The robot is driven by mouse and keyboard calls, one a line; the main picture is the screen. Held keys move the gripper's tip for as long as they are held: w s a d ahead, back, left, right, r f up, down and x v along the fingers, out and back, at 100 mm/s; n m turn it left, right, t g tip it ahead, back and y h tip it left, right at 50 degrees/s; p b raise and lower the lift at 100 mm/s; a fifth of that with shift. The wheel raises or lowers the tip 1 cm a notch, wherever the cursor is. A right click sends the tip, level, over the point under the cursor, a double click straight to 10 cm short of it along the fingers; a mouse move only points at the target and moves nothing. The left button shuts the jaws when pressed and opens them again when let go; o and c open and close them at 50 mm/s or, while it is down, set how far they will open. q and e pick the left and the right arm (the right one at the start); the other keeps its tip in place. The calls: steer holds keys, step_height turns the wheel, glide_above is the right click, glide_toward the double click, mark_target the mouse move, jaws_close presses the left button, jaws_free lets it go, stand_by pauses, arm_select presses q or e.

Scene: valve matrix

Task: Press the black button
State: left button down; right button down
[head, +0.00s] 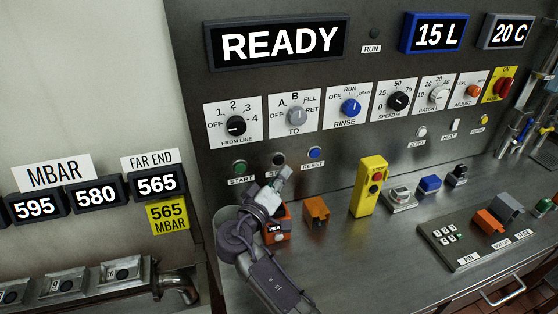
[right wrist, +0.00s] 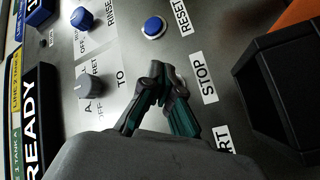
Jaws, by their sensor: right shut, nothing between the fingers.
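The black button (head: 279,159) sits on the upright steel panel, between the green START button (head: 239,167) and the blue RESET button (head: 314,153). Its STOP label is partly covered by my gripper in the head view. My right gripper (head: 285,173) is just below and in front of the black button, its fingers pointing up toward it. In the right wrist view the shut fingertips (right wrist: 161,78) are beside the STOP label (right wrist: 203,78) and hide the black button. I cannot tell whether they touch it. Nothing is held. My left gripper is not in view.
The blue RESET button also shows in the right wrist view (right wrist: 154,27). Rotary knobs such as the RINSE knob (head: 350,108) are above.

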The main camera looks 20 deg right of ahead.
steer(key=shift+s+d+p, duration=0.1)
steer(key=shift+s+p, duration=0.2)
steer(key=shift+s, duration=1.7)
